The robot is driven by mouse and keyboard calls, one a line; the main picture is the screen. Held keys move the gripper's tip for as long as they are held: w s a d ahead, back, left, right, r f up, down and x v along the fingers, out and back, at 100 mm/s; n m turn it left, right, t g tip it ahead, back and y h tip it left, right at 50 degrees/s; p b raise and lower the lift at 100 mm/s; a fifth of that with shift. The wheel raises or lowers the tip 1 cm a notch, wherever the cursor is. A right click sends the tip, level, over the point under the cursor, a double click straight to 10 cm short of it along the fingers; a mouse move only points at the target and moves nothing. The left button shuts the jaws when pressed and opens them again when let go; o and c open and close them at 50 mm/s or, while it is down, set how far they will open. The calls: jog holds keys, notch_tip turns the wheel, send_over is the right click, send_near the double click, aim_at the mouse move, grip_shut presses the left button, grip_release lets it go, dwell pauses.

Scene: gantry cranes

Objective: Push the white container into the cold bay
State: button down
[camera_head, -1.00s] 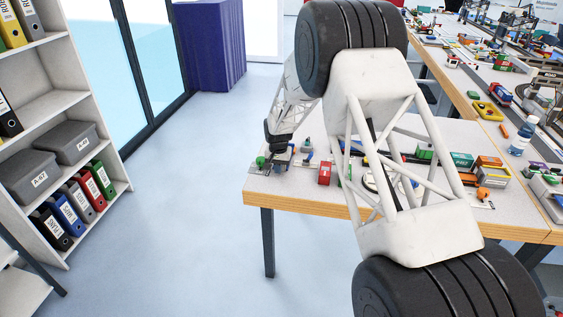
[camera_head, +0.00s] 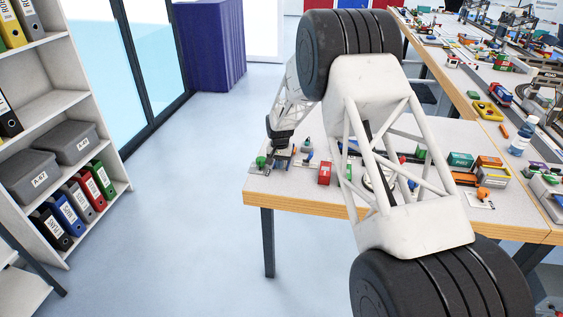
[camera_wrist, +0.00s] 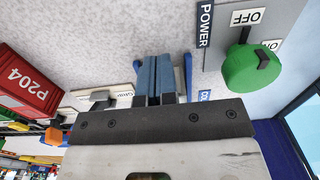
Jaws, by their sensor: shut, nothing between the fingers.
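My gripper (camera_head: 281,162) is low over the near left corner of the table, beside the green power knob (camera_head: 261,161). In the wrist view my gripper (camera_wrist: 161,99) is shut, its dark fingertips close together. Just beyond them are grey-blue blocks (camera_wrist: 146,76) between two brighter blue uprights (camera_wrist: 188,75). A partly covered blue label starting with "CO" (camera_wrist: 205,97) lies beside them; this appears to be the cold bay. I cannot make out a clearly white container in either view; I cannot tell whether the grey-blue blocks are part of it.
In the wrist view the green knob (camera_wrist: 250,69) is on the right. The red container (camera_head: 324,173) stands right of my gripper in the head view. My arm hides much of the table.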

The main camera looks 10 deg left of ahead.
jog(key=shift+w, duration=0.25)
jog(key=shift+w, duration=0.7)
jog(key=shift+w, duration=0.35)
jog(key=shift+w, duration=0.35)
jog(key=shift+w, duration=0.35)
jog(key=shift+w, duration=0.35)
jog(key=shift+w, duration=0.35)
jog(key=shift+s, duration=0.6)
jog(key=shift+r, duration=0.15)
